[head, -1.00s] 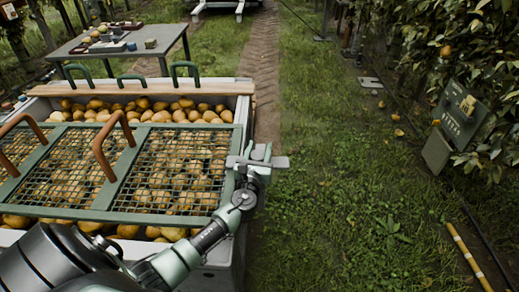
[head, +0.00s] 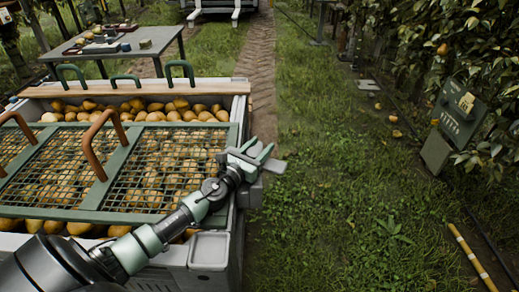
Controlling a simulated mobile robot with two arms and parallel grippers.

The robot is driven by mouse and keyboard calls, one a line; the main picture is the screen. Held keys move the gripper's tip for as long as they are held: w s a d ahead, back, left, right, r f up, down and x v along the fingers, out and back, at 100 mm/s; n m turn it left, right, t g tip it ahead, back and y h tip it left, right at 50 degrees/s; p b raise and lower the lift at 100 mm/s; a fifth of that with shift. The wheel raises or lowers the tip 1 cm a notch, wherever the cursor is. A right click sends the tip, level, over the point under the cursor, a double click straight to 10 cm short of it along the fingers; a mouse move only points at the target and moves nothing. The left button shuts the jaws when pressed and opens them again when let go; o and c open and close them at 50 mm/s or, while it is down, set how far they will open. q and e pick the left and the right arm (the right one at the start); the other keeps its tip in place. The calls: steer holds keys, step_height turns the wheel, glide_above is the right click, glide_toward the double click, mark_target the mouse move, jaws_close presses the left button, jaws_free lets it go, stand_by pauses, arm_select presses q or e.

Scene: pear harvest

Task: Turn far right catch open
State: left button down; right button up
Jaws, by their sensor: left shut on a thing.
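The crate (head: 237,195) is full of yellow-brown pears and stands at the left. A green mesh lid (head: 128,214) with brown handles lies over the pears. At the lid's right side, on the crate's right rim, is the grey catch (head: 274,166). My left gripper (head: 258,153) is at this catch and is shut on it, its green fingertips pointing up and right. The fingers and wrist hide part of the catch and how it meets the rim. My right gripper is not in view.
A wooden plank (head: 150,88) lies across the crate's far part, with green handles behind it. A grey table (head: 120,50) with small items stands farther back. A grey square plate (head: 209,251) is at the crate's near right.

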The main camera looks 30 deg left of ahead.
arm_select(q)
steer(key=shift+r, duration=0.1)
steer(key=c, duration=0.7)
jaws_free()
